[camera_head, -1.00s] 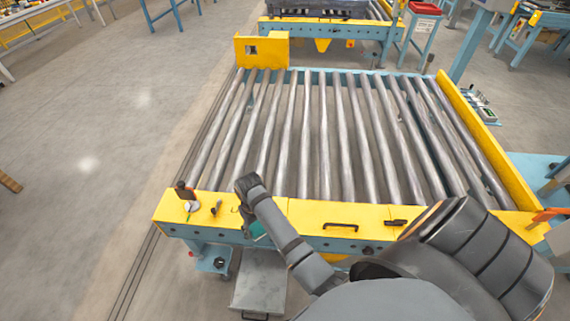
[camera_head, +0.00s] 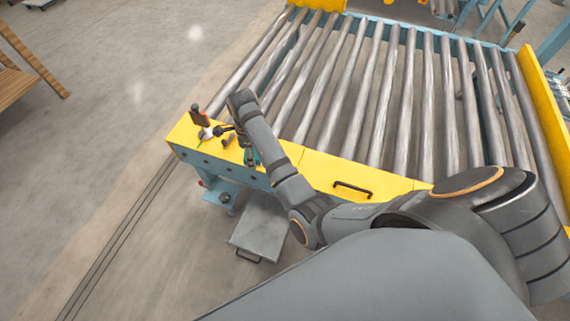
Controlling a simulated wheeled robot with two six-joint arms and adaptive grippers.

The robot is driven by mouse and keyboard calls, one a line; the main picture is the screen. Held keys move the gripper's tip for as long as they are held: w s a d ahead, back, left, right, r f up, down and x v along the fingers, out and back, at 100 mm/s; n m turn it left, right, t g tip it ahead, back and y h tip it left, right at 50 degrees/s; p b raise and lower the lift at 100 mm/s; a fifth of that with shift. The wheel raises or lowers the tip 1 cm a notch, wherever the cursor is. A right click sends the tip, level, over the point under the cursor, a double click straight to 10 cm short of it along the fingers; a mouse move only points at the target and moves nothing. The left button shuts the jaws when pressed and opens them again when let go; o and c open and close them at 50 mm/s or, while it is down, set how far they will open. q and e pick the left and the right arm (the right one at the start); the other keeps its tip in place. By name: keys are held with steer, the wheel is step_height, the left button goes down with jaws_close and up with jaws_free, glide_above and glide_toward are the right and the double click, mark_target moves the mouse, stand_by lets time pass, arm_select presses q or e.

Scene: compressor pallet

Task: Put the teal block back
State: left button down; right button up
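A small teal patch (camera_head: 251,158) shows just left of my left forearm, over the yellow front beam. It looks like the teal block, mostly hidden by the arm. My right gripper is out of view.
The yellow beam (camera_head: 318,172) fronts a roller conveyor (camera_head: 375,90). On its left end stand a dark and orange upright piece (camera_head: 200,117), a white round piece (camera_head: 206,133) and a small tool (camera_head: 228,140). A grey plate (camera_head: 258,230) sits low in front.

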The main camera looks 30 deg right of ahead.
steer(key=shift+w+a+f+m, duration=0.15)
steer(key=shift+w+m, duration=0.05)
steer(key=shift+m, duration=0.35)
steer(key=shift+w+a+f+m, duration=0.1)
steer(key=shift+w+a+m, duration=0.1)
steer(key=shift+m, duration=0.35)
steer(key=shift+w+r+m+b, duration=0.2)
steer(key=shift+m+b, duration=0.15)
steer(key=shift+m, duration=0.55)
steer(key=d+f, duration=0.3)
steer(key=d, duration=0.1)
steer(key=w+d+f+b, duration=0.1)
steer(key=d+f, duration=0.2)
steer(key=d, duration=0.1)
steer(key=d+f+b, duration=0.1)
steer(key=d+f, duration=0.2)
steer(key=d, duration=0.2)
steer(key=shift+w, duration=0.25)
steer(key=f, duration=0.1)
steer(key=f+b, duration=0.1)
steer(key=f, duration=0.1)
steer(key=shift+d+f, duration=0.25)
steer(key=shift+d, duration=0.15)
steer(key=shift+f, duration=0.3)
arm_select(q)
steer(key=f, duration=0.2)
steer(key=w+f, duration=0.1)
steer(key=f, duration=0.1)
steer(key=shift+w+f, duration=0.15)
